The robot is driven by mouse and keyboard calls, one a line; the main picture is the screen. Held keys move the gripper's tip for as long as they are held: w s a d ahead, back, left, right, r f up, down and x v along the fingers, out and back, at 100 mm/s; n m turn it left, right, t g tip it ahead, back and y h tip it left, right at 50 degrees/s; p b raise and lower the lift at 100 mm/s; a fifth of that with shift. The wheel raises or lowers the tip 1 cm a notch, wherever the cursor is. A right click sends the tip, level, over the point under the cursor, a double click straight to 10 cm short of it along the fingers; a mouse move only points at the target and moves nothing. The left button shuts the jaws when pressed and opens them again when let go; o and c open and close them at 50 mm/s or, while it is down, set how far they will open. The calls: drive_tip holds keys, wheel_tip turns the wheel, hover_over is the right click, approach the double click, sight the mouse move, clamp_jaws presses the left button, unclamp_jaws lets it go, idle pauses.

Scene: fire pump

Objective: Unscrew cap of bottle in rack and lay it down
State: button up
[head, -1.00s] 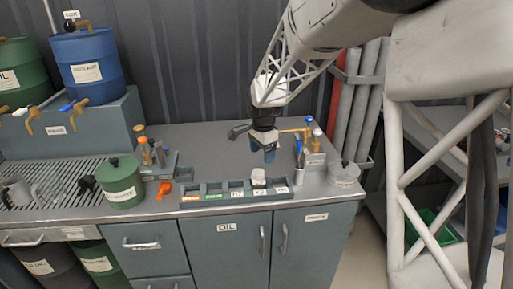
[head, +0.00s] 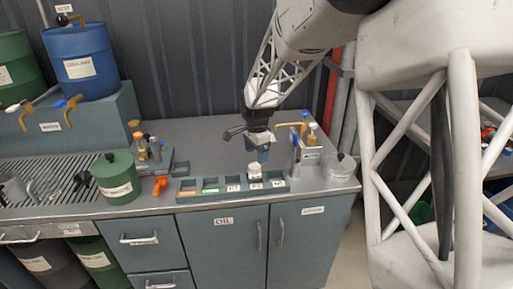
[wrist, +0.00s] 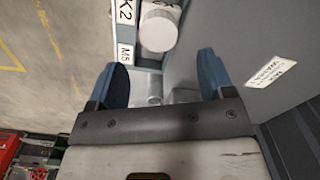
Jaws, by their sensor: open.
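A small bottle with a white cap (head: 254,170) stands upright in the long grey-blue rack (head: 215,193) at the front of the bench. It also shows in the wrist view as a round white cap (wrist: 159,32) beyond my fingertips, near the label K2. My gripper (head: 258,154) points down just behind and above the bottle. The wrist view shows its two blue fingers (wrist: 162,75) wide apart with nothing held between them. The cap lies outside the gap, apart from both fingers.
A green canister (head: 119,178) and an orange item (head: 160,185) stand left of the rack. A holder with small bottles (head: 309,148) and a round lidded clear container (head: 341,168) stand to the right. The bench top (head: 200,140) behind the rack is mostly clear.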

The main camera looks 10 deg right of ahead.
sight(256, 164)
drive_tip(key=shift+f, duration=2.65)
drive_tip(key=shift+c, duration=0.2)
drive_tip(key=c, duration=0.9)
drive_tip(key=o, duration=0.3)
drive_tip(key=shift+c, duration=1.4)
drive_tip(key=shift+w+a+n, duration=0.1)
drive_tip(key=shift+w+n, duration=0.05)
drive_tip(key=shift+n, duration=2.25)
